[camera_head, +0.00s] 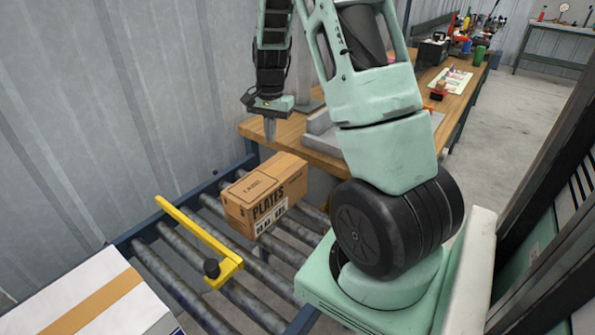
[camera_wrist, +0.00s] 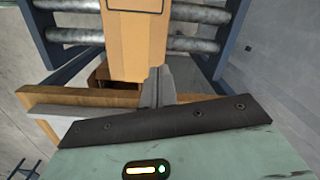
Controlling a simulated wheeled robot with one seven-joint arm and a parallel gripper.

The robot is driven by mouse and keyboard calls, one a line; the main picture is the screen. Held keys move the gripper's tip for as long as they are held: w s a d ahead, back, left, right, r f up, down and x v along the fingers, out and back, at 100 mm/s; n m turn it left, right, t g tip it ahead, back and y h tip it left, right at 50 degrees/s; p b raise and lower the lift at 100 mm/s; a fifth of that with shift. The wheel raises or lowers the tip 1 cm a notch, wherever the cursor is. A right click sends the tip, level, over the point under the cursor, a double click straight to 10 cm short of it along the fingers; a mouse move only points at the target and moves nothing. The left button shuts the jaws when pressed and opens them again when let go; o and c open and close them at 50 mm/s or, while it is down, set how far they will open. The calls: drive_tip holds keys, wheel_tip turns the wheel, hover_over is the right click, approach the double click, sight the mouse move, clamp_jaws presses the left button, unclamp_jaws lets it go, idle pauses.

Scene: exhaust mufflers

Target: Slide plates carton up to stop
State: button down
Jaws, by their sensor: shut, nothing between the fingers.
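The plates carton (camera_head: 264,193) is a brown box marked PLATES, sitting on the roller conveyor. My gripper (camera_head: 270,128) points down beyond the carton's far right side, near the workbench corner, apart from the carton in the head view. In the wrist view the carton (camera_wrist: 138,45) is just ahead of the shut fingertips (camera_wrist: 158,75); I cannot tell whether they touch it. The fingers hold nothing.
The wooden workbench (camera_head: 314,155) stands against the conveyor's right end, with a grey tray on it. A white box with a tan strip (camera_head: 90,297) is at the lower left, past the stop bar. Blue conveyor rails (camera_head: 190,198) edge the rollers.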

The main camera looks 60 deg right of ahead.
sight(306, 156)
drive_tip(key=s+d+f+m, duration=0.3)
drive_tip(key=s+d+m, duration=0.15)
drive_tip(key=d, duration=0.65)
drive_tip(key=shift+n+h, duration=0.3)
drive_tip(key=shift+n, duration=0.05)
wheel_tip(306, 156, down, 9)
drive_tip(key=shift+s+f, duration=0.15)
drive_tip(key=shift+w+a+f, duration=0.1)
drive_tip(key=shift+a+f, duration=0.05)
drive_tip(key=shift+a, duration=0.9)
drive_tip(key=shift+w+a+f, duration=0.1)
drive_tip(key=shift+a, duration=0.9)
drive_tip(key=a+p, duration=0.1)
drive_tip(key=a, duration=0.6)
drive_tip(key=shift+w+p, duration=0.2)
drive_tip(key=shift+p, duration=0.1)
drive_tip(key=shift+d, duration=0.1)
